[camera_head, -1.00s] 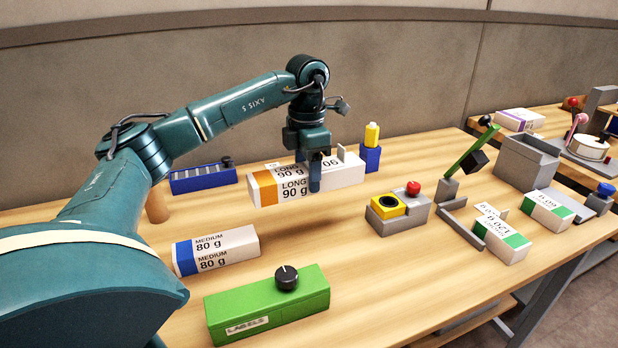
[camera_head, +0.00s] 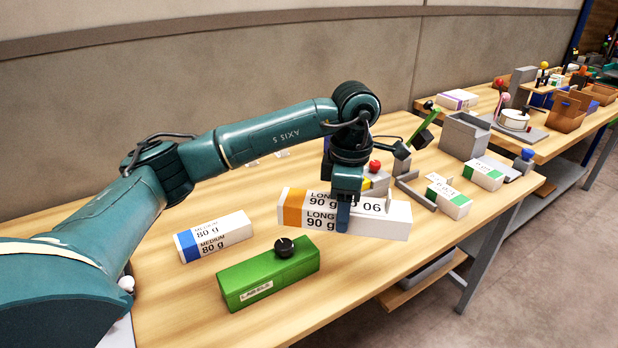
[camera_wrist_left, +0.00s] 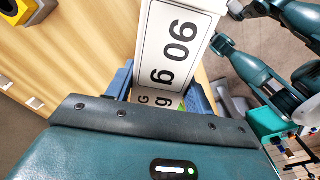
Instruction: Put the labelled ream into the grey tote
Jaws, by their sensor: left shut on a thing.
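The long white ream (camera_head: 375,218), with an orange band and the print LONG 90 g, is held level above the table near its front edge. My left gripper (camera_head: 343,215) is shut on it from above, around its middle. In the left wrist view the ream (camera_wrist_left: 168,50) shows its printed top between the two blue fingers (camera_wrist_left: 158,90). The grey tote (camera_head: 465,137) stands farther back to the right, apart from the ream. Its floor is hidden by its walls.
A ream with a blue band (camera_head: 215,237) and the green labels box (camera_head: 268,273) lie left of the held ream. Reams with green bands (camera_head: 448,197) lie in front of the tote. A green lever (camera_head: 424,128) stands left of the tote.

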